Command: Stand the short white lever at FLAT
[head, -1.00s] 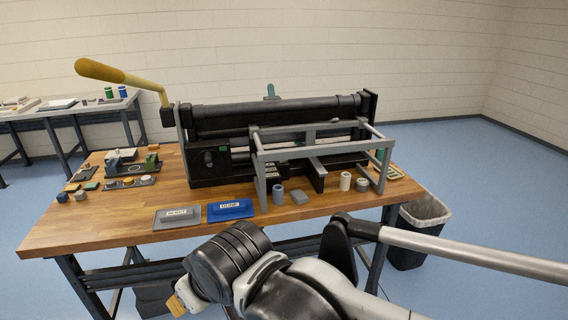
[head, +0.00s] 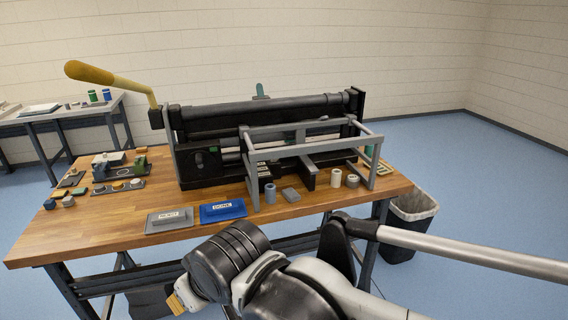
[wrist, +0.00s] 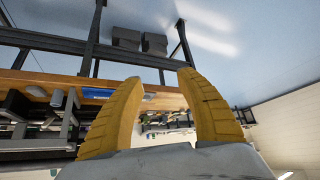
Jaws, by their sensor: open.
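A black roller press (head: 265,135) stands on the wooden bench, with a long yellow-handled lever (head: 90,73) raised at its left end. A grey frame (head: 310,142) sits at its front right, with small white labels (head: 263,168) behind its left post. I cannot make out the short white lever or the word FLAT in either view. My gripper (wrist: 160,82) is open and empty in the wrist view, its two yellow fingers spread. It is apart from the press, which appears upside down at the left. In the head view my arm is low in front of the bench.
A grey plate (head: 169,220) and a blue DONE plate (head: 223,210) lie at the bench's front. Loose cylinders, including a cream one (head: 336,178), stand by the frame. Small parts and a fixture (head: 122,163) sit at left. A bin (head: 413,205) stands right of the bench.

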